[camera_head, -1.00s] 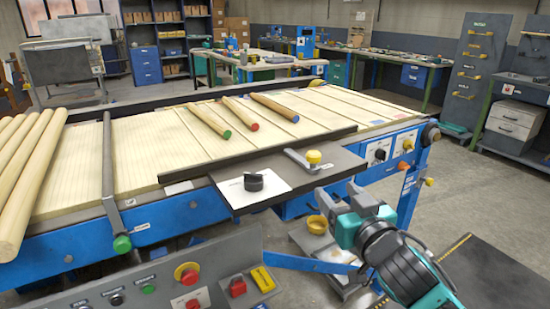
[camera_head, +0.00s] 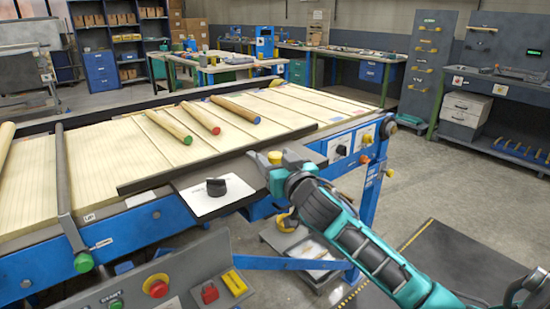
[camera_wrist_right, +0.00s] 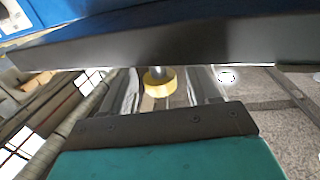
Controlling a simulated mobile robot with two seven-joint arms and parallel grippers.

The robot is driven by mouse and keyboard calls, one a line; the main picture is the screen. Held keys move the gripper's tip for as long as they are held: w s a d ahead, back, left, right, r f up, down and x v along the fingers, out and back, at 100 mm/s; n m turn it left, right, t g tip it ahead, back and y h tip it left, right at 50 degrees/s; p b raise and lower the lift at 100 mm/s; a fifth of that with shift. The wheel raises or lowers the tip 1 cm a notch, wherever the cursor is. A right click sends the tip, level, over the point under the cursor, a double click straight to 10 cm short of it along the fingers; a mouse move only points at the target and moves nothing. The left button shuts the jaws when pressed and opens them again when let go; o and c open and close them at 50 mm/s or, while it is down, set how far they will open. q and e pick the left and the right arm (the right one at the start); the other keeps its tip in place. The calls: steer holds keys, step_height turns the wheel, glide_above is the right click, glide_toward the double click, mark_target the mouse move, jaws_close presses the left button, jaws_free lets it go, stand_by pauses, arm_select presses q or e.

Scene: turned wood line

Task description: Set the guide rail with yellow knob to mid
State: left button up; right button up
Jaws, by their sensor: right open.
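The yellow knob (camera_head: 275,156) stands on the dark plate at the front edge of the blue table in the head view. The long dark guide rail (camera_head: 222,160) lies across the light slatted top behind it. My right gripper (camera_head: 287,163) is at the knob, and its wrist hides part of the plate and lever. In the right wrist view the gripper (camera_wrist_right: 163,90) is open, with a yellow round part (camera_wrist_right: 160,80) seen between its fingers. I cannot tell whether this part is the knob. My left gripper is out of view.
A black knob (camera_head: 216,187) on a white label sits left on the plate. Three turned handles with coloured ends (camera_head: 203,118) lie on the slats. A green-tipped bar (camera_head: 83,262) and a button panel (camera_head: 157,286) are at the front left.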

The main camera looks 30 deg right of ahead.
steer(key=shift+w+d, duration=0.1)
steer(key=shift+w, duration=0.3)
jaws_close()
stand_by(0.4)
